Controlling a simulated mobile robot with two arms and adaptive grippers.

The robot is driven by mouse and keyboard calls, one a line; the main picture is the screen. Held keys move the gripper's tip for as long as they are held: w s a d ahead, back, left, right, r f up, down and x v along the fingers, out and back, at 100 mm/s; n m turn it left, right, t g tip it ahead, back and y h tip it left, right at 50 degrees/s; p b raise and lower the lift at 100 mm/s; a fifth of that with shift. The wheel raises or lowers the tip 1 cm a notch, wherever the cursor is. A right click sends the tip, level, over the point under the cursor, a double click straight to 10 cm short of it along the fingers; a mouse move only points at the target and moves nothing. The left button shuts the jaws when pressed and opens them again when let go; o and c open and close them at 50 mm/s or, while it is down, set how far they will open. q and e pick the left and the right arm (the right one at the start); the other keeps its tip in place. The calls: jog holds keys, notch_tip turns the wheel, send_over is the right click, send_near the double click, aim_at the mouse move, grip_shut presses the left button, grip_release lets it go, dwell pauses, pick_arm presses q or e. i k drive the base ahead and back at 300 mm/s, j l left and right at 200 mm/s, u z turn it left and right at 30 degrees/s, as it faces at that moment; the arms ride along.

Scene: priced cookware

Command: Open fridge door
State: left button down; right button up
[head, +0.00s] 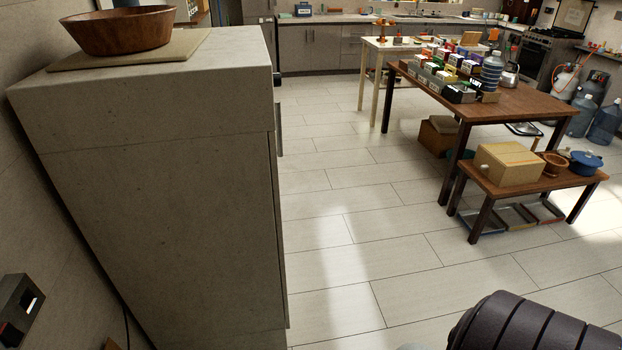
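A tall grey, stone-textured cabinet (160,170) stands close on the left and is seen from its side. It may be the fridge, but I cannot tell for sure. A narrow dark handle-like bar (279,130) sticks out at its right edge. The front face is turned away, so the door is hidden; the edge line looks flush, with no visible gap. Neither of my grippers is in view.
A wooden bowl (120,32) stands on a board on the cabinet's top. Open tiled floor (350,240) lies to the cabinet's right. Farther right are a brown table (530,103) with boxes and a low bench (530,182) with a wooden box. Counters line the back.

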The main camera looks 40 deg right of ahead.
aim_at(273, 143)
jog(key=i+l+z, duration=0.15)
jog(key=l, duration=0.3)
jog(key=i+l+z, duration=0.1)
jog(key=l, duration=0.3)
jog(key=i+l+z, duration=0.15)
jog(key=l, duration=0.3)
jog(key=i+l+z, duration=0.1)
jog(key=i+l, duration=0.15)
jog(key=l, duration=0.1)
